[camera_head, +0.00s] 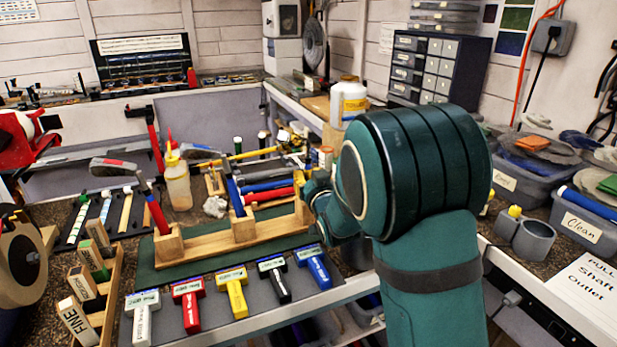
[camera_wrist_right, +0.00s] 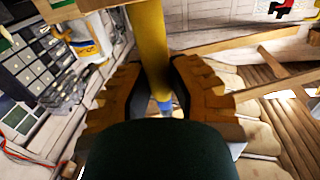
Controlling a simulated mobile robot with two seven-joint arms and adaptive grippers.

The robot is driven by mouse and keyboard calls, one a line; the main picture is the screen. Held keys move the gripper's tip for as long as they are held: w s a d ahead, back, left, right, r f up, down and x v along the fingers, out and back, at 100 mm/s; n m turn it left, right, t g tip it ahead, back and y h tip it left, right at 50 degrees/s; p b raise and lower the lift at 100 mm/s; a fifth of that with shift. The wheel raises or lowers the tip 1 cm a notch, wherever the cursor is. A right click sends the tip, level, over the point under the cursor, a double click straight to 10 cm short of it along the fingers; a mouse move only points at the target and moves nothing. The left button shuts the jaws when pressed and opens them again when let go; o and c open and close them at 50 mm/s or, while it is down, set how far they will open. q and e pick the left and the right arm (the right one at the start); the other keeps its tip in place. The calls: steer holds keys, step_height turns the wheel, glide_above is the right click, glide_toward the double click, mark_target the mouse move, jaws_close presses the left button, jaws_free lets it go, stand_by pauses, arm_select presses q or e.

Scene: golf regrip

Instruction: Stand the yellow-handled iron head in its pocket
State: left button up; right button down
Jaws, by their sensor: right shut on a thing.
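My right gripper (camera_head: 318,190) is at the right end of the wooden stand (camera_head: 215,250), largely hidden by its own arm. In the right wrist view, my right gripper (camera_wrist_right: 158,95) is shut on a yellow handle (camera_wrist_right: 152,45), which passes between its two fingers. The iron head on this handle cannot be made out. The stand has several block pockets. A red-handled iron (camera_head: 158,215) stands in the left pocket and a blue-handled iron (camera_head: 235,196) in the middle one. The right pocket (camera_head: 304,212) is beside my gripper and partly covered. My left gripper is out of view.
Colored tagged pieces, including a yellow one (camera_head: 234,290), lie in a row before the stand. A squeeze bottle (camera_head: 177,183) and colored rolls (camera_head: 268,185) are behind it. A grey double cup (camera_head: 526,238) and bins stand at right.

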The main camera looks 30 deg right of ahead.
steer(key=c, duration=0.9)
jaws_free()
steer(key=shift+s, duration=0.1)
steer(key=s, duration=0.4)
steer(key=s+a, duration=0.1)
steer(key=s, duration=0.2)
steer(key=s+a, duration=0.1)
steer(key=s, duration=0.3)
steer(key=shift+s, duration=0.35)
